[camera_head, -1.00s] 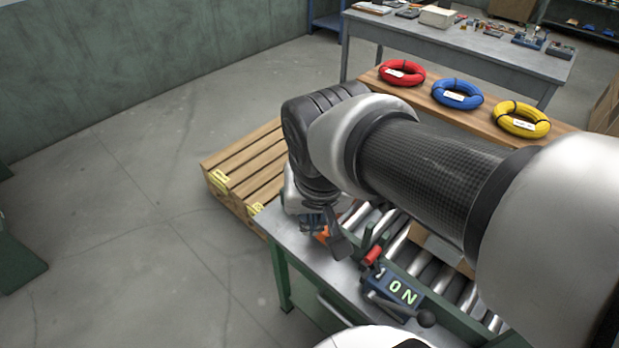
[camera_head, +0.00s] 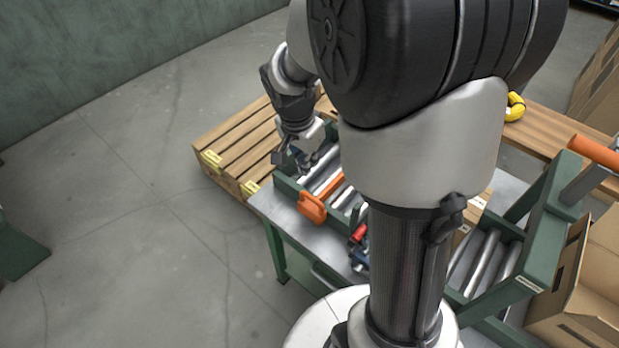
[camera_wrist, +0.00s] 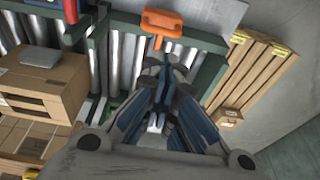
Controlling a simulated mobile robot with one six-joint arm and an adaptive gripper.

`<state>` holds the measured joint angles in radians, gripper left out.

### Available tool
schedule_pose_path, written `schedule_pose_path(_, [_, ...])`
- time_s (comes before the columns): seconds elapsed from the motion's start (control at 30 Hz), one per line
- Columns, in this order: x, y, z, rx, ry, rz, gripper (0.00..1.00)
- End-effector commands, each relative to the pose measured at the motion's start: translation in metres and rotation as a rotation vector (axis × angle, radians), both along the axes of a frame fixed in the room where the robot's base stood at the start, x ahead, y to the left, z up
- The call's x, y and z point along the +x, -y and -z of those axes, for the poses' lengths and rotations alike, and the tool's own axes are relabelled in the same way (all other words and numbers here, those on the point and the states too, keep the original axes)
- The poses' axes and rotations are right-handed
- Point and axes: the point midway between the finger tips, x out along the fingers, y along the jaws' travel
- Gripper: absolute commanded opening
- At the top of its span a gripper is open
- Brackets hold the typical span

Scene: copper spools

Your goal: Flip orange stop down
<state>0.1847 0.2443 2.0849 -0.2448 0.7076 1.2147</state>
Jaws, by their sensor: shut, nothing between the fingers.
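The orange stop (camera_head: 312,207) is at the near left end of the roller conveyor, its looped handle over the green end rail. Its orange arm (camera_head: 334,186) reaches inward over the rollers. In the wrist view the stop (camera_wrist: 163,22) is at the top middle, its stem pointing toward my gripper. My gripper (camera_head: 297,162) is above the conveyor's far left side, beyond the stop and apart from it. In the wrist view my gripper (camera_wrist: 164,70) points at the rollers below the stop; its fingers are shut and empty.
A wooden pallet (camera_head: 222,150) stands left of the conveyor. A red handle (camera_head: 358,234) is right of the stop. Cardboard boxes (camera_head: 585,290) are at the right. My arm hides the middle of the conveyor.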

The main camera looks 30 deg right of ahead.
Motion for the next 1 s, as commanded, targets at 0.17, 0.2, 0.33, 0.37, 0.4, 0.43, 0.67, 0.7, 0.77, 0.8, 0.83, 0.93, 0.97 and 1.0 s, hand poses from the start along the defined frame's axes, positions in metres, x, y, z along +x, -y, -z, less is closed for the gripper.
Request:
schedule_pose_path(0.17, [0.0, 0.004, 0.021, 0.001, -0.004, 0.001, 0.0])
schedule_pose_path(0.2, [0.001, 0.005, 0.029, 0.001, -0.006, 0.001, 0.0])
schedule_pose_path(0.33, [0.003, 0.009, 0.057, 0.001, -0.006, 0.001, 0.0])
schedule_pose_path(0.37, [0.004, 0.011, 0.064, 0.001, -0.006, 0.0, 0.0])
schedule_pose_path(0.4, [0.005, 0.012, 0.073, 0.001, -0.006, 0.0, 0.0])
schedule_pose_path(0.43, [0.005, 0.013, 0.079, 0.001, -0.006, 0.0, 0.0])
schedule_pose_path(0.67, [0.009, 0.021, 0.119, 0.001, -0.003, 0.0, 0.0])
schedule_pose_path(0.7, [0.01, 0.022, 0.123, 0.001, -0.003, 0.001, 0.0])
schedule_pose_path(0.77, [0.01, 0.023, 0.129, 0.0, -0.002, -0.001, 0.0])
schedule_pose_path(0.8, [0.011, 0.023, 0.131, 0.001, -0.001, -0.001, 0.0])
schedule_pose_path(0.83, [0.011, 0.024, 0.133, 0.0, -0.001, -0.001, 0.0])
schedule_pose_path(0.93, [0.011, 0.024, 0.136, 0.0, -0.001, -0.001, 0.0])
schedule_pose_path(0.97, [0.012, 0.024, 0.136, 0.0, 0.0, -0.001, 0.0])
schedule_pose_path(1.0, [0.012, 0.024, 0.136, 0.0, 0.0, -0.001, 0.0])
